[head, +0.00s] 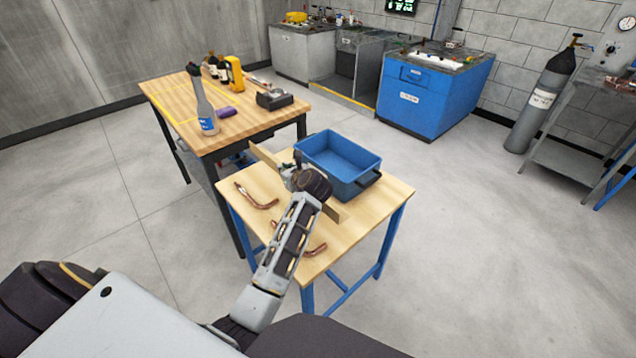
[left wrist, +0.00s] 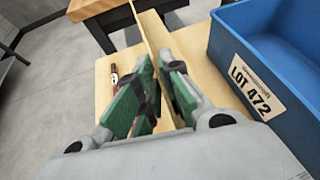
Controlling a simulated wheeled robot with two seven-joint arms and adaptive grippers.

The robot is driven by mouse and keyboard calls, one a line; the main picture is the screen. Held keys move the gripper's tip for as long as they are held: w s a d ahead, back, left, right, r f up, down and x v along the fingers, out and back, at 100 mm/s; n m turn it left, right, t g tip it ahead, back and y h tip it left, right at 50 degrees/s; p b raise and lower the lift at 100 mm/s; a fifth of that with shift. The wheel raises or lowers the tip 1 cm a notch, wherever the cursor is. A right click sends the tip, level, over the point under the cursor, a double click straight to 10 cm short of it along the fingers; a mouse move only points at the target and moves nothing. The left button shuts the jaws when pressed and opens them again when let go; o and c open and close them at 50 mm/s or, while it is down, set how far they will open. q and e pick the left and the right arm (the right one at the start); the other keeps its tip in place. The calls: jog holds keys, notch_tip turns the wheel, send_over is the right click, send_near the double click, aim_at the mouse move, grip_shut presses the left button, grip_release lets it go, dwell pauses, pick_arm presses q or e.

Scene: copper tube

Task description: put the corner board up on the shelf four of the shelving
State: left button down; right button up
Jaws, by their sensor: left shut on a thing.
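The corner board is a long, thin tan board (head: 264,158) at the small wooden table, beside a blue bin. My left gripper (head: 297,172) is over the table and shut on the board, hiding its middle in the head view. In the left wrist view the board (left wrist: 153,38) runs between the green-padded fingers (left wrist: 160,90), its far end pointing away past the table edge. I cannot tell whether the board touches the tabletop. I cannot pick out a numbered shelf four. My right gripper is not in view.
The blue bin (head: 338,168), labelled LOT 472 in the left wrist view, stands right of the board. Bent copper tubes (head: 256,199) lie on the small table (head: 382,200). A larger workbench (head: 182,92) with bottles stands behind left. Open floor (head: 470,250) lies right.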

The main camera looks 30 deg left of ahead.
pick_arm(q)
jog(key=shift+w+r, duration=0.1)
jog(key=shift+w, duration=0.2)
jog(key=shift+f, duration=0.35)
notch_tip(320, 180, down, 5)
jog(key=shift+f, duration=0.25)
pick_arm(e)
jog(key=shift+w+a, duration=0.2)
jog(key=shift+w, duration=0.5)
